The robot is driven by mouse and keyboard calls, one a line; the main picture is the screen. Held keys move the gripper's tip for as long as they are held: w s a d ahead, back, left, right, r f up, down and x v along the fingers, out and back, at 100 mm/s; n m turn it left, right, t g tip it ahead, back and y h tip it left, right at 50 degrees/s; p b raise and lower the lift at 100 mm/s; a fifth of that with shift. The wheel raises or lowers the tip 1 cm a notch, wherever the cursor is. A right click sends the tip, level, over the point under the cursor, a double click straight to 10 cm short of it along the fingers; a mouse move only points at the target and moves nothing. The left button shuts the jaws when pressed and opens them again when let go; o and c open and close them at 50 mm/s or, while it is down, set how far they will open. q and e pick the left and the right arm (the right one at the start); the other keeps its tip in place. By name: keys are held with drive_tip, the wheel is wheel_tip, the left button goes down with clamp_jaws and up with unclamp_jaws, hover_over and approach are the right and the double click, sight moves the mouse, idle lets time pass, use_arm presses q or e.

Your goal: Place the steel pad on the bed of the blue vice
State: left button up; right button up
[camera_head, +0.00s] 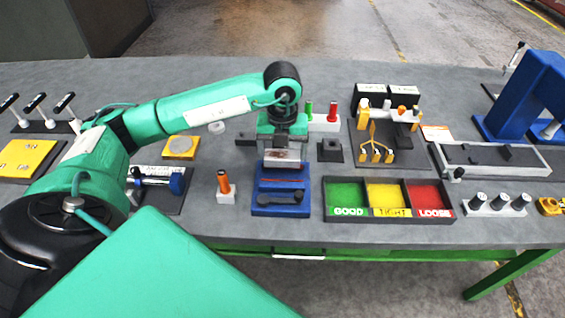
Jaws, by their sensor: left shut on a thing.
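The blue vice (281,210) stands near the front edge of the bench, left of the sorting tray, with a dark handle across its front. My left gripper (283,153) points down over the rear part of the vice. It is shut on a small greyish block, which I take to be the steel pad (282,157). The gripper partly hides the pad and the back of the vice. I cannot tell whether the pad touches the bed. My right gripper is not in view.
A tray with green, yellow and red compartments (388,213) sits just right of the vice. An orange-topped peg in a white block (225,187) stands close on the left. A small dark block (330,150) and a red peg (332,109) are right of the gripper.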

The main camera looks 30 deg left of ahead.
sight(283, 176)
use_arm(q)
drive_tip(key=shift+f, duration=0.9)
wheel_tip(283, 176, down, 3)
drive_tip(key=shift+f+p, duration=0.15)
drive_tip(key=shift+p, duration=0.35)
drive_tip(key=shift+f, duration=0.2)
drive_tip(key=shift+f+b, duration=0.25)
drive_tip(key=shift+b, duration=0.05)
drive_tip(key=o, duration=1.4)
drive_tip(key=shift+r, duration=0.1)
drive_tip(key=shift+o, duration=0.3)
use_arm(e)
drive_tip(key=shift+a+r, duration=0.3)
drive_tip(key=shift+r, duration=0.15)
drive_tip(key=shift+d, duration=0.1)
